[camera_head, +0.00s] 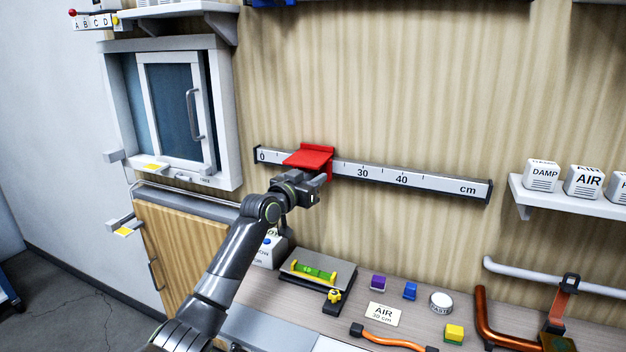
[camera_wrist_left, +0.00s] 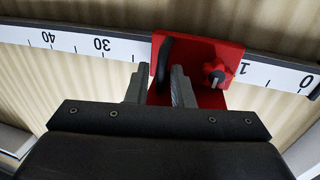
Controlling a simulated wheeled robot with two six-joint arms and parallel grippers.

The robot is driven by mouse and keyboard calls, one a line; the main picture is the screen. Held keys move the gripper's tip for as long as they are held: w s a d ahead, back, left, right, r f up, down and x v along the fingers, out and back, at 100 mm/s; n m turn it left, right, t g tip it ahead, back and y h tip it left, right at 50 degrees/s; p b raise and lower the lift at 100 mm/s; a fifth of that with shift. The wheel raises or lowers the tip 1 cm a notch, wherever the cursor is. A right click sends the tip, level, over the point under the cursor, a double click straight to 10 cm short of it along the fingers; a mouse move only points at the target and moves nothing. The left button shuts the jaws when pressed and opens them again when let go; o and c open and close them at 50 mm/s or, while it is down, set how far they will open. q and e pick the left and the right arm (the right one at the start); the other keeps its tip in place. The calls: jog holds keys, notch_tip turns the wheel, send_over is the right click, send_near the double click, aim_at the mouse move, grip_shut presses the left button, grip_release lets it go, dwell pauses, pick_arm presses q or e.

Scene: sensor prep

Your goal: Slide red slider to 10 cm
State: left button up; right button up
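The red slider (camera_head: 309,157) sits on the white scale rail (camera_head: 430,180) on the wall, between the 0 and 30 labels. In the left wrist view, the rail appears upside down. There, the red slider (camera_wrist_left: 208,58) covers part of the 10 label, whose "1" shows beside it. It has a dark handle (camera_wrist_left: 164,60) and a red knob. My left gripper (camera_head: 303,187) is at the slider's front lower side. In the wrist view, its fingers (camera_wrist_left: 159,90) stand apart on either side of the handle, with a small gap visible. My right gripper is not in view.
Below the rail, the bench holds a green level (camera_head: 315,271), small coloured blocks, an AIR 30 cm card (camera_head: 384,314) and orange pipes. A shelf (camera_head: 570,200) with labelled cubes is at the right. A framed window (camera_head: 170,110) is at the left. The rail right of the slider is clear.

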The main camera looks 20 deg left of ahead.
pick_arm(q)
jog(key=shift+o, duration=0.9)
jog(key=shift+s, duration=0.1)
jog(key=b+v, duration=0.3)
jog(key=v, duration=1.4)
jog(key=shift+s+a, duration=0.1)
